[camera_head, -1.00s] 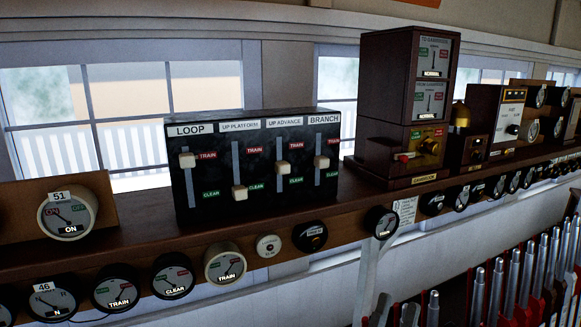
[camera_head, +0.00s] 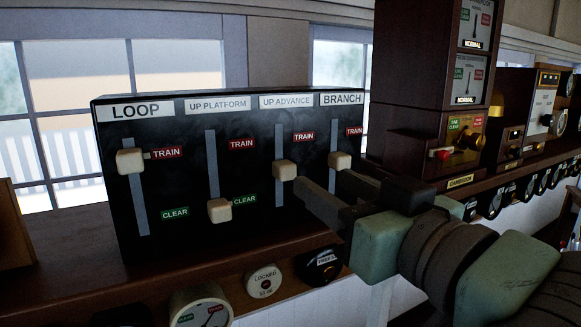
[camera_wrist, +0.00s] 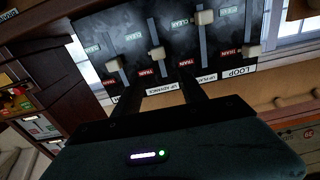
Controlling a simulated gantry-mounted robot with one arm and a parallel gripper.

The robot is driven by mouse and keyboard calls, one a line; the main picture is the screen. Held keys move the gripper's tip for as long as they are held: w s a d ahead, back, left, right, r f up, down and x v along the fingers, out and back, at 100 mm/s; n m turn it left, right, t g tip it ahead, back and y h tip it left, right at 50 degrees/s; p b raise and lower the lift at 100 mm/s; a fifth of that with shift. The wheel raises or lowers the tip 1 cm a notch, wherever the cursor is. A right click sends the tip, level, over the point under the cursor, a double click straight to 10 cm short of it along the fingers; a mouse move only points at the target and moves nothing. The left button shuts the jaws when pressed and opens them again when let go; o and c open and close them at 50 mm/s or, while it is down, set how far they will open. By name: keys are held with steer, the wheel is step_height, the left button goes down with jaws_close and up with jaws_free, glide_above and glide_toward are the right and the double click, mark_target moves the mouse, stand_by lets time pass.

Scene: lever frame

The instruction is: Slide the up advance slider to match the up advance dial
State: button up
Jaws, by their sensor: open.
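The up advance slider's cream knob (camera_head: 285,171) sits partway along its vertical slot, below the red TRAIN label, on the black slider box (camera_head: 170,240). In the wrist view, where the box appears upside down, this knob (camera_wrist: 155,53) stands between my two fingers, beyond their tips. My gripper (camera_head: 318,179) is open and empty, reaching in from the right; it also shows in the wrist view (camera_wrist: 165,80). Contact with the knob cannot be told. The slot's CLEAR label is hidden by a finger in the head view. No dial in view is readable as the up advance dial.
The branch knob (camera_head: 340,160) is close to my other finger. The up platform knob (camera_head: 219,210) is low and the loop knob (camera_head: 130,161) is high. A partly visible dial (camera_head: 200,310) sits below the box. A tall wooden cabinet (camera_head: 415,110) stands right.

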mark_target(289, 166)
steer(key=x, duration=0.3)
steer(key=p+x, duration=0.1)
steer(key=x, duration=0.3)
steer(key=f+p+x, duration=0.1)
steer(key=x, duration=0.2)
steer(key=shift+w+a, duration=0.25)
steer(key=shift+w, duration=0.05)
steer(key=shift+c, duration=0.2)
jaws_close()
steer(key=shift+r, duration=0.1)
stand_by(1.0)
